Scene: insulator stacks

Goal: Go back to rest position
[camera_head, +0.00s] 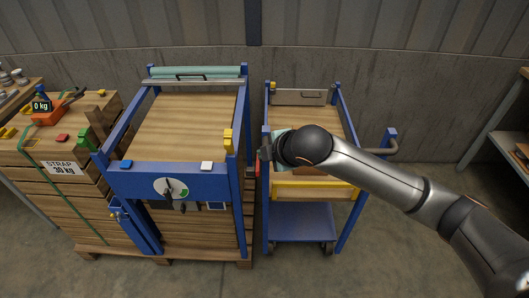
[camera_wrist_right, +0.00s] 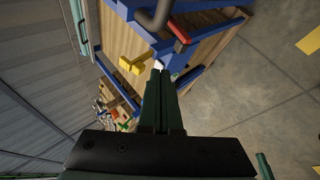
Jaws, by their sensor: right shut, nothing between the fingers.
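My right arm (camera_head: 400,180) comes in from the right in the head view. Its gripper (camera_head: 266,152) is over the left side of the blue cart (camera_head: 300,222), largely hidden behind my dark wrist. In the right wrist view the two dark green fingers (camera_wrist_right: 163,75) are together with nothing between them. Beyond their tips are a yellow clamp-like part (camera_wrist_right: 136,65), blue rails and a wooden surface. My left gripper is not in the head view.
A blue frame (camera_head: 140,181) with a dial (camera_head: 171,189) surrounds a wooden stack left of the cart. A strapped wooden stack (camera_head: 62,178) with an orange scale (camera_head: 50,115) stands farther left. A shelf (camera_head: 508,144) is at the right. Floor (camera_head: 400,255) right of the cart is clear.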

